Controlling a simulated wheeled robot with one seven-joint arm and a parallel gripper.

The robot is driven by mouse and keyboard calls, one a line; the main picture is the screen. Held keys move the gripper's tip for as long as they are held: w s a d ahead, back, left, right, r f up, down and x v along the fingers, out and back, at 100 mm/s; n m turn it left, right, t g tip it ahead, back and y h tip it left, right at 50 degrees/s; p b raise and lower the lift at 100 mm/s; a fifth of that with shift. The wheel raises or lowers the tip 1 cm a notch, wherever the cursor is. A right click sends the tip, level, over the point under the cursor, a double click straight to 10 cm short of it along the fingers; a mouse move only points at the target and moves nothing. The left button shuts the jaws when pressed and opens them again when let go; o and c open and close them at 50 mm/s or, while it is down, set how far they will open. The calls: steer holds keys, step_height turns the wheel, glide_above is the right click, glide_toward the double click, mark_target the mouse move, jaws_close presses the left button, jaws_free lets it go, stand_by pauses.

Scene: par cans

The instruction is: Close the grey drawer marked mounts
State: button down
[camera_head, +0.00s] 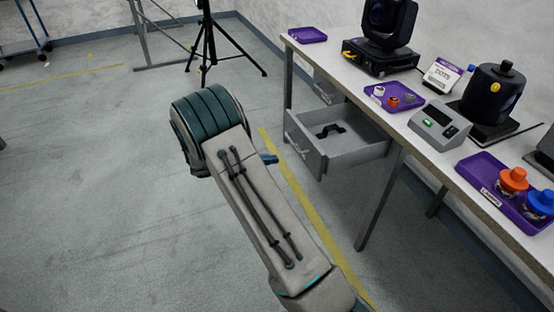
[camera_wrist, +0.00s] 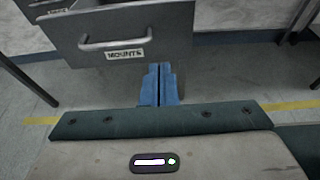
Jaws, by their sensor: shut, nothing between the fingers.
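The grey drawer marked mounts (camera_head: 357,151) hangs pulled out under the workbench, with a dark bracket-like part (camera_head: 331,131) inside. In the wrist view its front (camera_wrist: 165,30) faces me, with a grey bar handle (camera_wrist: 115,42) and a white label reading MOUNTS (camera_wrist: 125,54). My gripper (camera_wrist: 160,68) has blue fingers shut together with nothing between them. In the wrist view the fingertips appear just below the drawer front's lower edge, right of the label; I cannot tell whether they touch it. In the head view only a bit of blue finger (camera_head: 270,159) shows beside my arm.
Another grey drawer (camera_head: 324,92) sits under the bench, farther along. The workbench (camera_head: 415,125) carries purple trays (camera_head: 390,98), a stage light (camera_head: 385,40) and a grey device (camera_head: 440,122). Bench legs (camera_head: 380,200) stand beside the open drawer. Floor left of my arm is clear; a tripod (camera_head: 208,45) stands behind.

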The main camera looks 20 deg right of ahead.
glide_toward(311, 155)
steer(key=x, duration=0.5)
steer(key=shift+s+f, duration=0.1)
steer(key=shift+f, duration=0.1)
steer(key=shift+d+b, duration=0.3)
steer(key=shift+d, duration=0.45)
